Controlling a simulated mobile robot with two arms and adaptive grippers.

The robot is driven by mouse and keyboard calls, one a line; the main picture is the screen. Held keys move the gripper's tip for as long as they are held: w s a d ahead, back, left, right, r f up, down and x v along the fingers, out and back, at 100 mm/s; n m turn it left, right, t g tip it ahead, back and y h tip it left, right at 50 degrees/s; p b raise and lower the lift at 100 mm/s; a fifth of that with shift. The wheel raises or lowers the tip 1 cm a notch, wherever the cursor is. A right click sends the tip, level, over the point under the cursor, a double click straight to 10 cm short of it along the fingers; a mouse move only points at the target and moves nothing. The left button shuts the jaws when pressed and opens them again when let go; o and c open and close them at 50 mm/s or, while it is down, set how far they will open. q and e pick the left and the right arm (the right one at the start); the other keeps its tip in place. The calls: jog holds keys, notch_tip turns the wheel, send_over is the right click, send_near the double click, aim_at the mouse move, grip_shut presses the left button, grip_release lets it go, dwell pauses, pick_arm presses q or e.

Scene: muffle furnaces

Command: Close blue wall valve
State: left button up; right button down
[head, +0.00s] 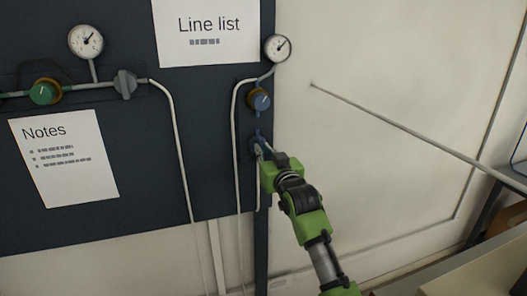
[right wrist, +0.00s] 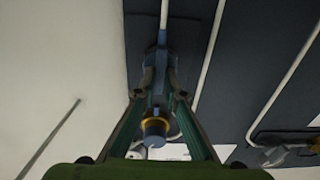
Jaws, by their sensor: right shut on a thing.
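The blue wall valve (head: 256,146) is on the dark panel near its right edge, under a round blue knob with an orange-brown ring (head: 260,102). My right gripper (head: 262,152) is at the valve and hides part of it in the head view. In the right wrist view, the two fingers (right wrist: 160,92) stand on either side of the blue valve (right wrist: 160,68) and are shut on it. The blue knob (right wrist: 154,127) shows between the fingers, closer to the wrist camera. The valve's handle angle is hard to tell. My left gripper is not in view.
A gauge (head: 276,48) sits above the blue knob, and thin pipes (head: 238,150) run down beside the valve. A green knob (head: 44,92) and a grey valve (head: 125,84) are farther left. A pale wall (head: 380,60) lies right of the panel.

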jog(key=shift+n, duration=0.4)
jog(key=shift+s+a+f+n+p, duration=0.1)
jog(key=shift+n+p, duration=0.7)
jog(key=shift+n, duration=2.05)
jog(key=shift+w+a+f+n+p, duration=0.15)
jog(key=shift+n+p, duration=0.7)
jog(key=shift+n, duration=2.05)
jog(key=shift+s+a+f+n+p, duration=0.15)
jog(key=shift+n+p, duration=0.65)
jog(key=shift+n, duration=2.05)
jog(key=shift+d, duration=0.1)
jog(key=c, duration=2.1)
grip_release()
